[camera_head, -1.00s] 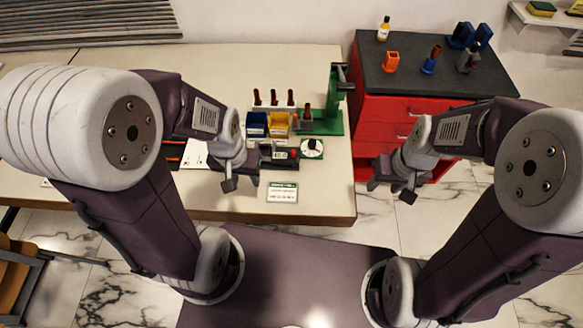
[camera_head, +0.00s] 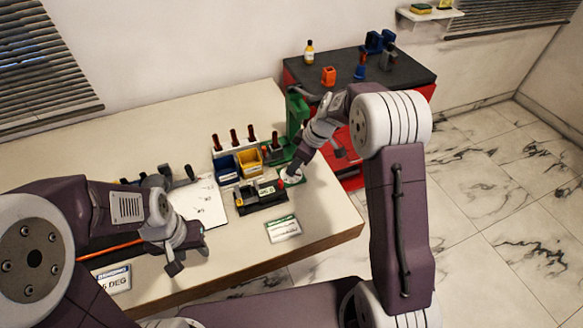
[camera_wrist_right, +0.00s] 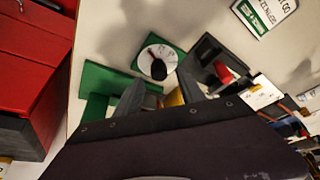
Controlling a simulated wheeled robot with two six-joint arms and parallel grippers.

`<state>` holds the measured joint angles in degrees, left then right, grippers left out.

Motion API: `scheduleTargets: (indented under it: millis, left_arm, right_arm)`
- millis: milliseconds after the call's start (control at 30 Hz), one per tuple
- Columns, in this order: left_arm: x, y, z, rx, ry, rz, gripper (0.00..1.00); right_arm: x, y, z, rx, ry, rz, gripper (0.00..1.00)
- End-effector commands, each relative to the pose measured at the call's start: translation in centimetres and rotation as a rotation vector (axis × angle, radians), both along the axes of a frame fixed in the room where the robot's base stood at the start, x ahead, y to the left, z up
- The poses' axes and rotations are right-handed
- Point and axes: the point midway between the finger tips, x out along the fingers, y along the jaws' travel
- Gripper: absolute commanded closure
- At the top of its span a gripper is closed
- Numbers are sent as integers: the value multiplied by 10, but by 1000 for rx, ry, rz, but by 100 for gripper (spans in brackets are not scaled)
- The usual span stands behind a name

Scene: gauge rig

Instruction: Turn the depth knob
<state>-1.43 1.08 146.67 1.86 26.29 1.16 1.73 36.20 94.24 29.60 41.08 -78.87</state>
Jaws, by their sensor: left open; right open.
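A white round dial (camera_head: 291,175) on a green plate stands near the table's right edge. In the right wrist view, the dial (camera_wrist_right: 160,58) carries a black knob (camera_wrist_right: 158,69); I cannot read a label naming it the depth knob. My right gripper (camera_head: 297,167) is over the dial, partly covering it. In the wrist view its two grey fingers (camera_wrist_right: 160,92) are apart and empty, with the knob just beyond the gap between them; no contact is visible. My left gripper (camera_head: 187,262) is open and empty over the front left of the table.
A dark device with a display (camera_head: 260,196) and a red knob (camera_wrist_right: 225,73) stands beside the dial. Blue (camera_head: 224,167) and yellow (camera_head: 250,162) bins, a green stand (camera_head: 297,115) and upright handles are behind. A sign card (camera_head: 283,229) lies in front. A red cabinet stands at right.

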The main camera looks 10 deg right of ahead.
Motion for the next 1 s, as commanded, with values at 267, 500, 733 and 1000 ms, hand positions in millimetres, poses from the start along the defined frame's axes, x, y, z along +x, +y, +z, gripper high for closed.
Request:
scheduleTargets:
  millis: [267,500,733,1000]
  left_arm:
    - [0,0,-2,0,0,0,58]
    - [0,0,-2,0,0,0,58]
    - [0,0,-2,0,0,0,58]
    - [0,0,-4,0,0,0,58]
  right_arm:
    - [6,9,-27,-1,-1,0,54]
    - [7,9,-28,-1,-2,-1,59]
    - [6,9,-27,-1,-2,-1,100]
    - [6,10,-28,-1,0,-43,100]
